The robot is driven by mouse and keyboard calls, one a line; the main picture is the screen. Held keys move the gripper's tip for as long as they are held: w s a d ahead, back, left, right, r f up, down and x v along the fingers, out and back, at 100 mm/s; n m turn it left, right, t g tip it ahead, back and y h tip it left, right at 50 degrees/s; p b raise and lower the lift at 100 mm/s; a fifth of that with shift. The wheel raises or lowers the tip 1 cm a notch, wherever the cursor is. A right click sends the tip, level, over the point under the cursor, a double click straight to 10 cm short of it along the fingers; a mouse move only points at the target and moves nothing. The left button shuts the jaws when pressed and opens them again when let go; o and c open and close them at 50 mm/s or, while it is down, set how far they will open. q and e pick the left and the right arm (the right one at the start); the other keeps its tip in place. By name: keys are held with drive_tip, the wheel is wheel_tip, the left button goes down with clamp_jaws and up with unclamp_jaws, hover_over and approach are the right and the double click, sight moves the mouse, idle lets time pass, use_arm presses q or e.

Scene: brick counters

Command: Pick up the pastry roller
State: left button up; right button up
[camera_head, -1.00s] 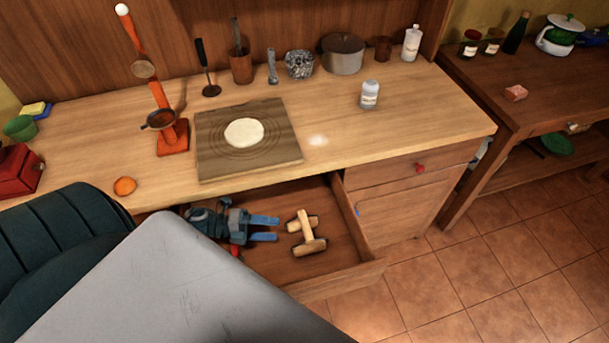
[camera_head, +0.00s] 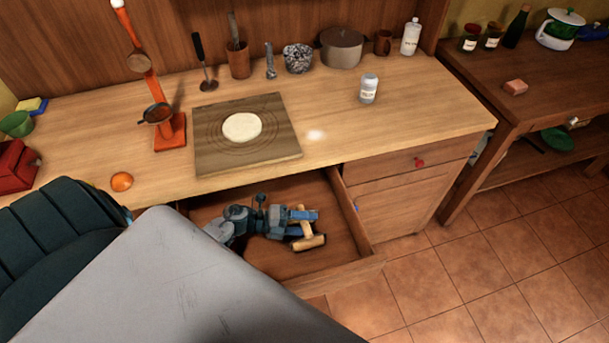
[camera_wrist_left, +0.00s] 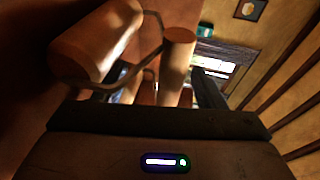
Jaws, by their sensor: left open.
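The pastry roller (camera_head: 310,243) lies in the open drawer below the counter. It has two pale wooden cylinders joined by a middle piece. My left gripper (camera_head: 304,223) reaches into the drawer from the left, its blue fingers open and apart at the roller's middle. The fingers partly hide the roller, and I cannot tell whether they touch it. In the left wrist view, the roller's large cylinder (camera_wrist_left: 98,42) and a smaller cylinder (camera_wrist_left: 177,65) show close up, with a bent metal frame between them. My right gripper is not in view.
The tiled floor (camera_head: 460,270) at right is clear.

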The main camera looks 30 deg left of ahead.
use_arm(q)
drive_tip(key=shift+s, duration=0.1)
drive_tip(key=c, duration=1.2)
